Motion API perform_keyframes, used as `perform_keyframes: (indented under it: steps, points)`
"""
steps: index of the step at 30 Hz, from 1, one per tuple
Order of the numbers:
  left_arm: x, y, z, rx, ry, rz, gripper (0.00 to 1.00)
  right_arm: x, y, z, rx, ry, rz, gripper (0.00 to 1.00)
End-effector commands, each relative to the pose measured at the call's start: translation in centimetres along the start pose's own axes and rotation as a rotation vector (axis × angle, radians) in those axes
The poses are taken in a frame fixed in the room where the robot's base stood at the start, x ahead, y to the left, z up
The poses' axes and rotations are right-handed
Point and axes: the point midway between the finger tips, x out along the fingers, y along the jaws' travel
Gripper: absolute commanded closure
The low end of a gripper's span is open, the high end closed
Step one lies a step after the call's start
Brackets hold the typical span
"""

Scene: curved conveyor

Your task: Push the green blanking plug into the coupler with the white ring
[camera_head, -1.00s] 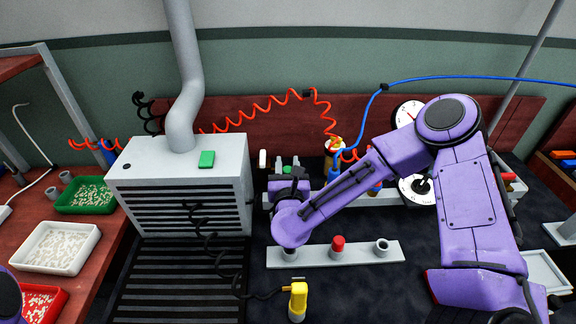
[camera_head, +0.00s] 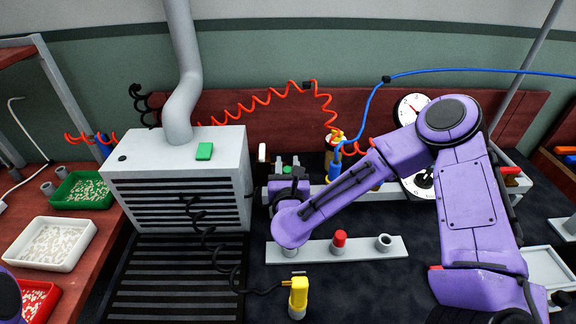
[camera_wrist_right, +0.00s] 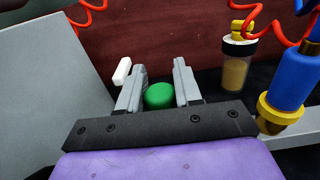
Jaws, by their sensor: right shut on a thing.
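The green blanking plug (camera_wrist_right: 160,96) sits between the two grey fingers of my right gripper (camera_wrist_right: 159,88). In the head view my right gripper (camera_head: 287,168) is at the back of the bench, just right of the grey vented box, with a bit of green between its fingers. I cannot make out a coupler with a white ring; the gripper and arm hide part of the rail. A blue coupler with a yellow ring (camera_wrist_right: 287,85) stands to the right of the gripper, apart from it. My left gripper is not in view.
The grey vented box (camera_head: 175,170) stands close left of the gripper. A small white piece (camera_wrist_right: 121,71) is beside the left finger. A clear jar (camera_wrist_right: 236,68) stands behind right. In front, a pale rack (camera_head: 363,250) holds a red plug (camera_head: 340,240). A yellow tool (camera_head: 298,298) stands nearer.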

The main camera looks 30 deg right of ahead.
Motion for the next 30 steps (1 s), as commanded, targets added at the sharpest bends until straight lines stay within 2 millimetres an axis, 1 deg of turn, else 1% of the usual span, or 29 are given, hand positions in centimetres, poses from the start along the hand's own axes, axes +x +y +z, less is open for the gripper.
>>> perform_keyframes:
  steps: [1,2,3,4,11,14,17,19,26,29,30]
  points:
    - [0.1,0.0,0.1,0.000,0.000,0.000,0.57,0.0,0.0,-0.1,0.000,0.000,0.000,0.63]
    - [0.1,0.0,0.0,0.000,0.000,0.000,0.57,0.0,0.0,0.0,0.000,0.000,0.000,0.53]
    - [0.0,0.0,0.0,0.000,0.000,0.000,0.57,0.0,0.0,0.0,0.000,0.000,0.000,0.40]
    - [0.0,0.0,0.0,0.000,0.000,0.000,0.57,0.0,0.0,0.0,0.000,0.000,0.000,0.36]
    - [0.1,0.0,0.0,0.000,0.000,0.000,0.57,0.0,0.0,0.0,0.000,0.000,0.000,0.36]
    - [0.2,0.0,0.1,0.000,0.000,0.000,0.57,0.0,0.0,0.4,0.002,-0.001,-0.001,0.36]
    - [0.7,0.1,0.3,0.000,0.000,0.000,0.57,0.0,0.0,1.9,0.005,-0.004,-0.001,0.36]
    - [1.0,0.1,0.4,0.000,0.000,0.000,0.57,-0.4,0.0,3.6,0.006,-0.004,0.001,0.36]
    - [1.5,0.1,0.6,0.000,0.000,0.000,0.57,-5.0,0.1,8.9,0.005,-0.005,0.004,0.36]
    - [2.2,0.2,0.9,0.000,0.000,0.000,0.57,-7.7,0.1,9.9,0.001,-0.006,0.006,0.36]
    - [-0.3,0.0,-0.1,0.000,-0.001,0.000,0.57,-8.1,0.2,11.5,-0.007,-0.001,0.004,0.36]
